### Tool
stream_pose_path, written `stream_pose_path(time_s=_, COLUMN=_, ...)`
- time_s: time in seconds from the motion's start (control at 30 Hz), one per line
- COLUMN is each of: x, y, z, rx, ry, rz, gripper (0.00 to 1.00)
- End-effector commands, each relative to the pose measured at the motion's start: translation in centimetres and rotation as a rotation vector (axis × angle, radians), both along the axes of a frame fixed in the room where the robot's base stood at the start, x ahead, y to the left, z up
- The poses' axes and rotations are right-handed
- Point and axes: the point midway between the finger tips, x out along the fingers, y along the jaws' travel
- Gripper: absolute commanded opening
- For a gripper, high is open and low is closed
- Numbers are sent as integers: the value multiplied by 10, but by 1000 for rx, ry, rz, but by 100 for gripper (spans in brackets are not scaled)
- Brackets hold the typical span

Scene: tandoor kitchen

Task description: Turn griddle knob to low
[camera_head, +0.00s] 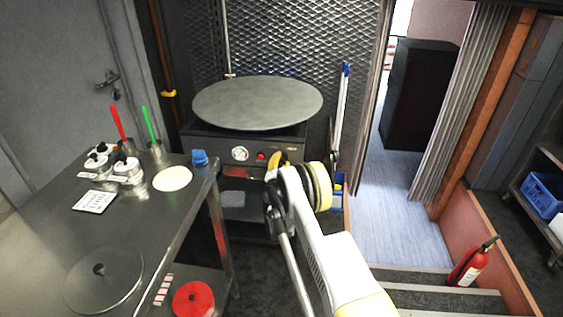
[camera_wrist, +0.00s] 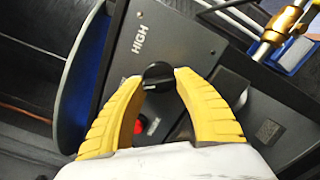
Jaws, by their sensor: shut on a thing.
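The griddle (camera_head: 258,103) is a large round dark plate on a dark box stand with a front panel, at the back centre of the head view. Its panel (camera_head: 213,147) carries a dial gauge and a red button. In the wrist view the black knob (camera_wrist: 158,73) sits between the yellow fingertips of my gripper (camera_wrist: 158,79). The fingers are shut on the knob's sides. The word HIGH is printed on the panel near the knob. In the head view my gripper (camera_head: 272,160) is at the panel's right part, and my wrist hides the knob.
A red extinguisher (camera_head: 470,264) stands on the steps at the right. A brass pipe fitting (camera_wrist: 287,20) is near the panel in the wrist view.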

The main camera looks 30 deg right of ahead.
Motion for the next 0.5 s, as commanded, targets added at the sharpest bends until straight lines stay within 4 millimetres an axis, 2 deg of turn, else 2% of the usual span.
stream_pose_path(time_s=0.27, x=0, y=0, z=1, rx=-2, ry=1, rz=0, gripper=8)
stream_pose_path(time_s=0.3, x=0, y=0, z=1, rx=-2, ry=1, rz=0, gripper=47)
stream_pose_path(time_s=0.33, x=0, y=0, z=1, rx=-2, ry=1, rz=0, gripper=56)
stream_pose_path(time_s=0.37, x=0, y=0, z=1, rx=-2, ry=1, rz=0, gripper=61)
stream_pose_path(time_s=0.5, x=0, y=0, z=0, rx=-1, ry=1, rz=0, gripper=61)
